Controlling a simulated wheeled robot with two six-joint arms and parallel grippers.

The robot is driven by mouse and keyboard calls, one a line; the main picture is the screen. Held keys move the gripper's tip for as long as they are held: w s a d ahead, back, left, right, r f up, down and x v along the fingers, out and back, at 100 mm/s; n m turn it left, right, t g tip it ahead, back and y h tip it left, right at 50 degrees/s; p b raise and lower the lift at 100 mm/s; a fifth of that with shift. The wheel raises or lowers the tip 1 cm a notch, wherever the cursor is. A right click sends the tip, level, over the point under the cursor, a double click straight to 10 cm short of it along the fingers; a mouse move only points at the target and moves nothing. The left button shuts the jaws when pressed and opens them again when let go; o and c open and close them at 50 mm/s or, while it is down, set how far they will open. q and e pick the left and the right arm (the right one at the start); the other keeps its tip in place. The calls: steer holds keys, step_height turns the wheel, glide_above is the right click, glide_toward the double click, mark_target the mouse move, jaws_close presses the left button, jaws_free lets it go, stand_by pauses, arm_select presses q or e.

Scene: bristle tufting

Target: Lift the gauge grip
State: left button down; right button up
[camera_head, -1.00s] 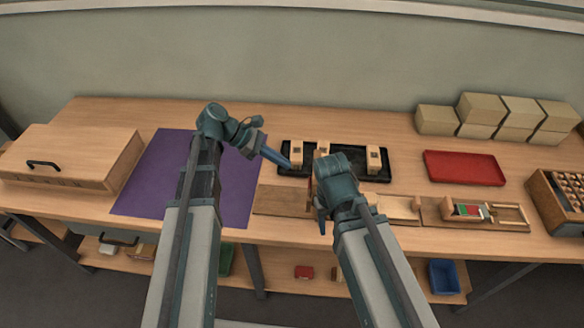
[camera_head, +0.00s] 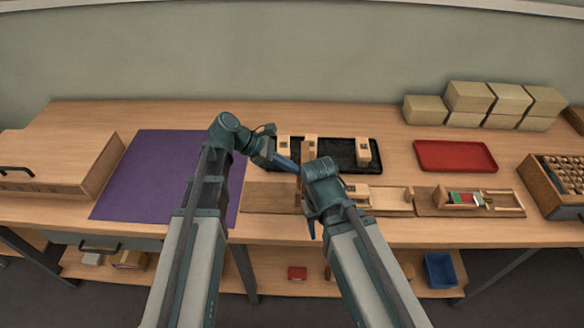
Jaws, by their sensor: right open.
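I cannot tell for certain which piece is the gauge grip. Light wooden blocks with dark marks stand at the black tray (camera_head: 340,142): a left block (camera_head: 284,147), a middle block (camera_head: 310,147) and a right block (camera_head: 363,151). My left gripper (camera_head: 288,166) points right, in front of the left and middle blocks; its jaw gap is hidden. My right gripper (camera_head: 311,222) is open and points down over the front of the wooden fixture board (camera_head: 268,197). A narrow brown upright piece (camera_head: 299,190) shows between the grippers; its contact with them is unclear.
A purple mat (camera_head: 155,175) and a wooden box (camera_head: 60,165) lie left. A red tray (camera_head: 455,155), stacked cardboard boxes (camera_head: 470,97) and a crate of round pieces (camera_head: 550,195) stand right. A slider with coloured parts (camera_head: 465,198) sits on the board.

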arm_select(q)
step_height(320, 180, up, 2)
steer(key=shift+w+r+p, duration=0.15)
steer(key=shift+r+p, duration=0.05)
steer(key=shift+p, duration=1)
arm_select(e)
step_height(320, 180, up, 2)
steer(key=shift+w+r, duration=0.1)
steer(key=shift+r, duration=0.05)
arm_select(q)
steer(key=shift+r, duration=0.1)
arm_select(e)
steer(key=shift+r, duration=0.1)
